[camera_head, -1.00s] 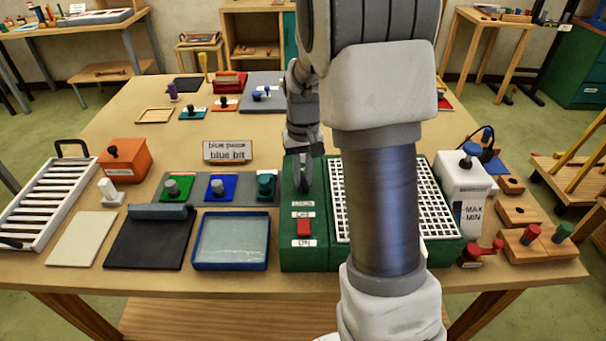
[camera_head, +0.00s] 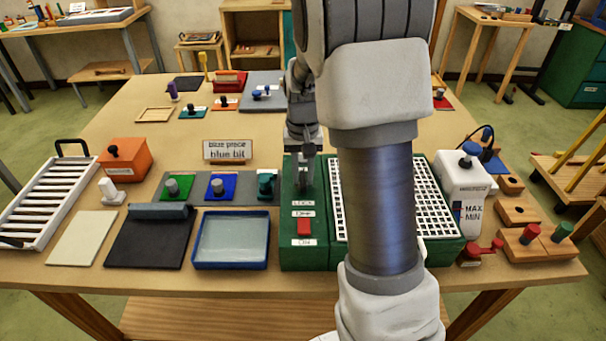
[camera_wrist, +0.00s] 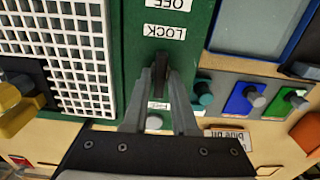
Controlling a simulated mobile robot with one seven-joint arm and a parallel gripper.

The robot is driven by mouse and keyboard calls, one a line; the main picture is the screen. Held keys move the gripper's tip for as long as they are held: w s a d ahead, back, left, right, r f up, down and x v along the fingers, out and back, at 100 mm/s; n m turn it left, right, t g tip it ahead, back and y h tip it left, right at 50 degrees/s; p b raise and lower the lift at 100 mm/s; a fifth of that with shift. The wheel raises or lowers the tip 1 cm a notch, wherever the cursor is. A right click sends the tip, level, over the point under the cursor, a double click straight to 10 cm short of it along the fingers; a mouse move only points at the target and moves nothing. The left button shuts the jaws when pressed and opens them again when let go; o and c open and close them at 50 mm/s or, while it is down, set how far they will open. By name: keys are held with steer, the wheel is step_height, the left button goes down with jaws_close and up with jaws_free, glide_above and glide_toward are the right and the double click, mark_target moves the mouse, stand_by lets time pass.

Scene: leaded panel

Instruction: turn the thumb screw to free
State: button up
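The green panel housing (camera_head: 290,235) stands at the middle of the table. In the wrist view its face (camera_wrist: 203,35) carries a LOCK label (camera_wrist: 165,32) and another label, partly hidden, beyond my fingers. The thumb screw seems to be the narrow dark piece (camera_wrist: 154,120) between my fingers, lengthwise with them; its shape is mostly hidden. My gripper (camera_head: 305,180) points down over the upper part of the housing. In the wrist view the fingers of my gripper (camera_wrist: 165,80) stand close on either side of the dark piece. Whether they press on it cannot be told.
A white grid (camera_head: 420,215) lies right of the screw, partly behind my arm. A red switch (camera_head: 304,225) sits nearer the front. A blue tray (camera_head: 231,266) and green and blue knobbed blocks stand left. A white bottle (camera_head: 463,185) stands right.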

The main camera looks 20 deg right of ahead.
mark_target(303, 178)
steer(key=shift+o, duration=1.2)
step_height(303, 178, up, 17)
steer(key=p, duration=0.1)
steer(key=shift+r, duration=0.2)
